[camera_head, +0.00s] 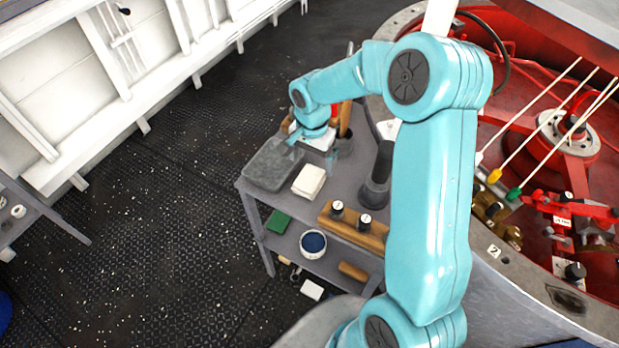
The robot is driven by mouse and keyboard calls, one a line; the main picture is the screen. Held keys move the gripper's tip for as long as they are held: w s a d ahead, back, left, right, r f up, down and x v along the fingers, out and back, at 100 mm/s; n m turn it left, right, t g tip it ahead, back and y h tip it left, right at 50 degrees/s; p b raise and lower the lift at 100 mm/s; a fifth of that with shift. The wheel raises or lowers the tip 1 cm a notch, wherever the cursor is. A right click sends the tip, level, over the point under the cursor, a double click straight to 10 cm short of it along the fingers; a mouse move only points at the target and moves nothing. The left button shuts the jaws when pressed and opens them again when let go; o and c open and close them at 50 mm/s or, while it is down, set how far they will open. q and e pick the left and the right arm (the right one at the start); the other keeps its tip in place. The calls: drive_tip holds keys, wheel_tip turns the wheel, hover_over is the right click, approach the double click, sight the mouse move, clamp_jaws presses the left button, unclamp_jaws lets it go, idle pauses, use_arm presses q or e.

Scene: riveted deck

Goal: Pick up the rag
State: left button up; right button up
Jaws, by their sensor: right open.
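A white folded cloth, which looks like the rag (308,182), lies on the top of a grey cart (256,199), just right of a grey tray. My right arm reaches over the cart from the right. Its gripper (294,139) is small in the picture, above the far right corner of the tray and farther back than the rag. The gripper is open and apart from the rag. The fingers are partly lost against the pale things behind them. My left gripper is out of view.
The grey tray (270,165) fills the cart's left end. A wooden block (352,232) with two dark knobs is at the front edge, and a dark upright tool (377,180) stands behind it. The lower shelf holds a blue-filled bowl (313,244). Red machinery (580,180) is at right.

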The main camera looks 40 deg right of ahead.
sight(310, 179)
drive_tip(key=shift+s+f, duration=0.1)
drive_tip(key=shift+f, duration=0.75)
drive_tip(key=f, duration=0.1)
drive_tip(key=f+p, duration=0.1)
drive_tip(key=f, duration=0.2)
drive_tip(key=shift+a+f+p, duration=0.3)
drive_tip(key=shift+p, duration=0.05)
drive_tip(key=shift+w+d+f, duration=0.15)
drive_tip(key=shift+w+f, duration=0.05)
drive_tip(key=shift+f, duration=0.25)
drive_tip(key=shift+c, duration=0.6)
drive_tip(key=c, duration=1)
